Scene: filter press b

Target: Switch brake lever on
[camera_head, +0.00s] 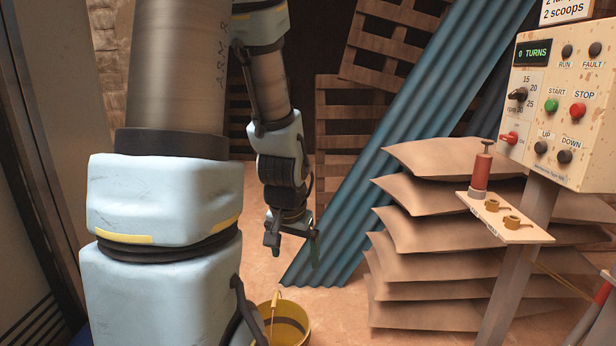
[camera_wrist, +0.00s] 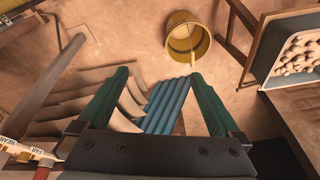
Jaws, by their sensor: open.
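My gripper (camera_head: 294,241) hangs in mid-air left of the sacks in the head view, fingers down and apart. In the wrist view its two green fingers (camera_wrist: 158,78) are spread with nothing held between them. No part is clearly readable as the brake lever. A small red switch (camera_head: 508,138) sits on the lower left of the control box (camera_head: 568,115), its label too small to read. A red-ended handle (camera_head: 604,292) shows at the lower right edge of the head view, cut off by the frame. My gripper is well left of both and touches neither.
A small shelf (camera_head: 532,235) with a red canister (camera_head: 481,170) and brass pieces juts from the box's post. Stacked sacks (camera_head: 430,265) and leaning blue corrugated sheets (camera_head: 400,130) stand behind. A yellow bucket (camera_head: 290,322) is on the floor; a tray of lumps (camera_wrist: 300,55) shows in the wrist view.

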